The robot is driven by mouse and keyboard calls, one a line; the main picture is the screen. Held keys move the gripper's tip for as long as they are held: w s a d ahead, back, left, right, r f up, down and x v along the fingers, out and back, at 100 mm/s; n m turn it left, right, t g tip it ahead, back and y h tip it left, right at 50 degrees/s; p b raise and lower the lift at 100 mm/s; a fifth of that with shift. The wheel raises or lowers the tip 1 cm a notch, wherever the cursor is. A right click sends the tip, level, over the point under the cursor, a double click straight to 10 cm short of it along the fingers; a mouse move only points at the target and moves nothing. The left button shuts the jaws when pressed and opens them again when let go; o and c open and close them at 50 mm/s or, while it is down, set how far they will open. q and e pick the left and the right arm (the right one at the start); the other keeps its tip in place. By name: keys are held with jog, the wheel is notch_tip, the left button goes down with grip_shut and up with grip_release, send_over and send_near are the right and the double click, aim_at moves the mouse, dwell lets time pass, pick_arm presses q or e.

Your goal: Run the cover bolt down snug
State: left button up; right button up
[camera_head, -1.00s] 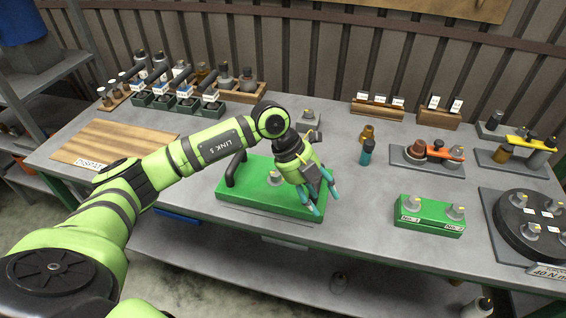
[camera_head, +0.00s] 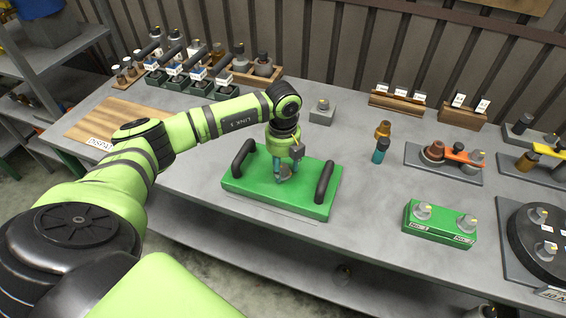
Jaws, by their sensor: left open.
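The green cover (camera_head: 245,190) lies on the grey workbench and has a black handle near each side. My left gripper (camera_head: 287,176) points straight down over the middle of the cover. Its teal fingers are open, one on each side of the grey cover bolt (camera_head: 288,181). The fingers hide much of the bolt, and I cannot tell whether they touch it. My right gripper is not in view.
A small grey block with a knob (camera_head: 322,112) stands behind the cover. A teal and brass piece (camera_head: 380,150) stands to the right. A green two-knob block (camera_head: 440,225) sits near the front edge. A wooden board (camera_head: 105,118) lies at the left.

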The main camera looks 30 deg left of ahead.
pick_arm(q)
jog(key=shift+w+f, duration=0.1)
jog(key=shift+f, duration=0.05)
grip_shut()
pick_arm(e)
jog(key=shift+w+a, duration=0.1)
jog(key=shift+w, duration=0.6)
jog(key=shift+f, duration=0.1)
